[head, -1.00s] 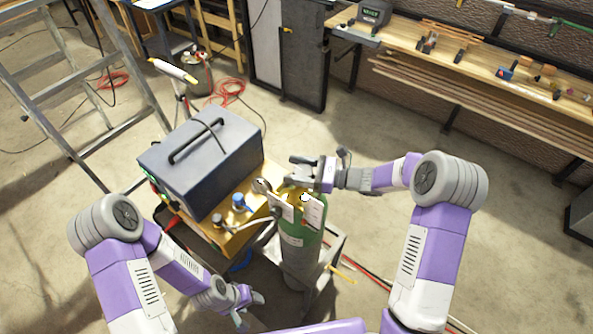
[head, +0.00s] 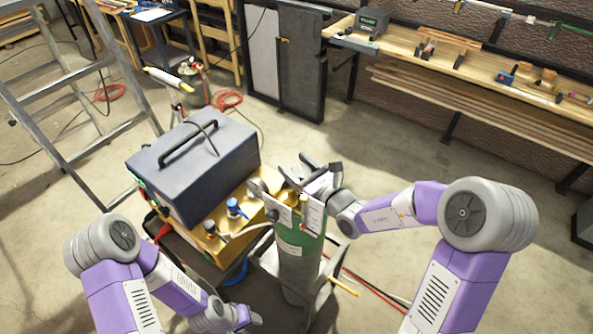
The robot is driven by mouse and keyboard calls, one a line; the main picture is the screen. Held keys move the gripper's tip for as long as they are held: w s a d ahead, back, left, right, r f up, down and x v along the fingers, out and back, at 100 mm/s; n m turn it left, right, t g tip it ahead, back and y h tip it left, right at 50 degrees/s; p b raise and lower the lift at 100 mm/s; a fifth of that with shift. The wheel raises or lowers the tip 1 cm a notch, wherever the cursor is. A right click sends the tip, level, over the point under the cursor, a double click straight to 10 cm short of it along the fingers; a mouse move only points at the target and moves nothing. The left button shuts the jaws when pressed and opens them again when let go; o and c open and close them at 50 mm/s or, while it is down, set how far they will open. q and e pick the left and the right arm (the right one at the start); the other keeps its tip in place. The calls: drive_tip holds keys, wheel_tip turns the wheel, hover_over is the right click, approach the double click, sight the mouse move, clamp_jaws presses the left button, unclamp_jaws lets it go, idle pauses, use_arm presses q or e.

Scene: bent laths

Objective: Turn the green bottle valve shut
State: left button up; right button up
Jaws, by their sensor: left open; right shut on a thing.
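The green bottle (head: 299,248) stands upright on a small cart beside the welding box. Gauges and white tags (head: 314,216) hang at its top. My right gripper (head: 296,171) reaches over the bottle top from the right, shut on the bottle valve. The valve itself is mostly hidden by the fingers, so its turn position cannot be told. My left gripper (head: 250,318) is low at the bottom of the picture, open and empty, well apart from the bottle.
A dark blue box with a handle (head: 195,165) sits on a brass-coloured cart top (head: 210,243) left of the bottle. A stepladder (head: 75,105) stands at the left. A wooden workbench (head: 480,75) runs along the back right. Red hoses lie on the floor right of the bottle.

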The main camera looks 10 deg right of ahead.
sight(297, 166)
drive_tip(key=shift+r, duration=0.1)
idle(0.4)
drive_tip(key=o, duration=1)
drive_tip(key=shift+c, duration=0.2)
wheel_tip(297, 166, up, 10)
drive_tip(key=shift+p, duration=0.8)
